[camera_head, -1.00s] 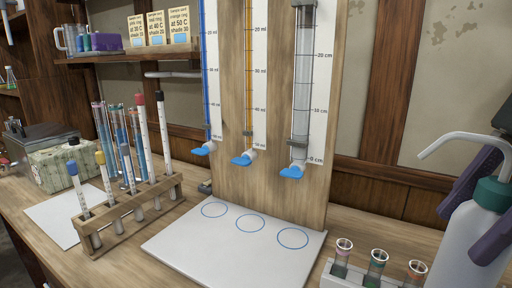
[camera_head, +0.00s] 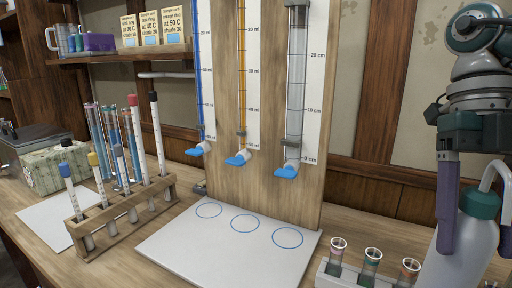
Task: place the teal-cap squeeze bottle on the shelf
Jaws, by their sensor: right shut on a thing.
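The squeeze bottle (camera_head: 466,243) is at the right edge, with a white translucent body, a teal cap (camera_head: 484,205) and a pale bent spout. It looks slightly tilted, and its base is out of frame. My right gripper (camera_head: 477,235) comes down from above with purple fingers on either side of the bottle and is shut on it. The wooden shelf (camera_head: 120,55) is on the wall at the upper left, far from the bottle. My left gripper is not in view.
The shelf holds a glass mug (camera_head: 62,41), a purple rack (camera_head: 98,42) and label cards (camera_head: 151,29). A tall burette board (camera_head: 268,185) stands mid-table behind a white mat (camera_head: 225,255). Test-tube racks stand left (camera_head: 125,207) and front right (camera_head: 338,271).

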